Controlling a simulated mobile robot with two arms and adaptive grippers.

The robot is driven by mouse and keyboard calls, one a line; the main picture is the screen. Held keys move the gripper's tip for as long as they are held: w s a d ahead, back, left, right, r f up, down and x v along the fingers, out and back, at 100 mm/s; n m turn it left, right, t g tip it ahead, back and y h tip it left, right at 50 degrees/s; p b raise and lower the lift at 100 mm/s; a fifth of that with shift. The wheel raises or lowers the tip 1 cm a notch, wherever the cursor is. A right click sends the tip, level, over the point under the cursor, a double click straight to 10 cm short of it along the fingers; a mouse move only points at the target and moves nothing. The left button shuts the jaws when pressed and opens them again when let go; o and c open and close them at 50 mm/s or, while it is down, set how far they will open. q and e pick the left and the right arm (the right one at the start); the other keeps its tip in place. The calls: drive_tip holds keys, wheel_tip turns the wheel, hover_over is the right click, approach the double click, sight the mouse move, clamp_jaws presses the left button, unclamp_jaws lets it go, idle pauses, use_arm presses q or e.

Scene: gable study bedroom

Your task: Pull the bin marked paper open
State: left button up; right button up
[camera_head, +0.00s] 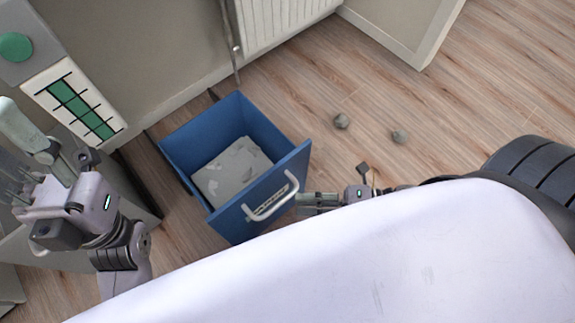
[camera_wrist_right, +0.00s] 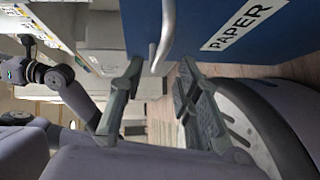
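The blue bin (camera_head: 232,222) stands pulled open, with its open top showing a crumpled grey-white filling (camera_head: 232,170) inside. Its front carries a pale handle (camera_head: 272,200) and a label, which reads PAPER in the right wrist view (camera_wrist_right: 243,24). My right gripper (camera_head: 300,199) is at the handle's right end. In the right wrist view its two fingers are apart (camera_wrist_right: 160,70), with the handle (camera_wrist_right: 165,38) in front of the gap between them, not clasped. My left gripper (camera_head: 18,160) is at the far left, fingers spread and empty, away from the bin.
A white radiator (camera_head: 285,20) is on the wall behind. A green-and-white panel (camera_head: 75,103) is at the left. Open floor lies right of the bin.

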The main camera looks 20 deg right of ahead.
drive_tip(key=v, duration=0.5)
drive_tip(key=shift+s+d, duration=0.15)
drive_tip(key=shift+d, duration=0.1)
drive_tip(key=shift+s, duration=0.1)
